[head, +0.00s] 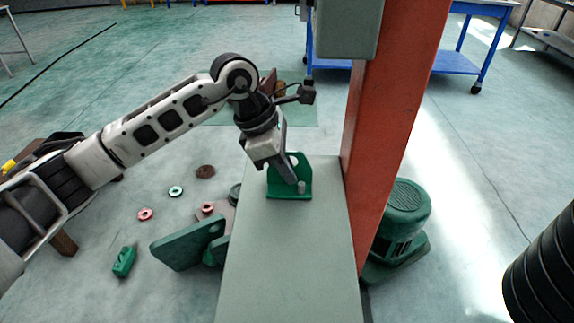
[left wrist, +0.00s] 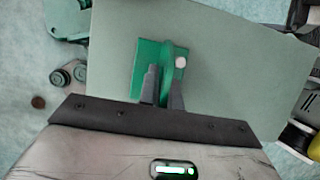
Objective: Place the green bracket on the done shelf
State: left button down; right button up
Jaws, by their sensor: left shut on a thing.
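The green bracket (head: 290,186) has a flat base, an upright plate with a hole and a pale peg or bolt. It stands on a grey-green flat surface (head: 287,258) beside the orange post; I cannot tell whether this is the done shelf. My left gripper (head: 298,184) comes down from above and is shut on the bracket's upright plate. In the left wrist view the two fingers (left wrist: 162,88) close around the plate of the bracket (left wrist: 146,62). The bracket appears to rest on the surface. My right gripper is not in view.
An orange post (head: 393,110) rises just right of the bracket, with a grey box (head: 347,28) on it. A green motor (head: 402,215) stands right of the post. Green parts (head: 187,246) and several small rings lie on the floor at left.

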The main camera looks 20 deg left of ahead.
pick_arm(q)
jog(key=shift+f, duration=0.15)
jog(key=c, duration=1.6)
grip_release()
jog(key=shift+r, duration=0.2)
jog(key=shift+a+r, duration=0.1)
jog(key=shift+r, duration=0.15)
jog(key=v, duration=1.1)
jog(key=shift+r, duration=0.2)
jog(key=shift+s+a+f, duration=0.1)
jog(key=shift+s, duration=0.05)
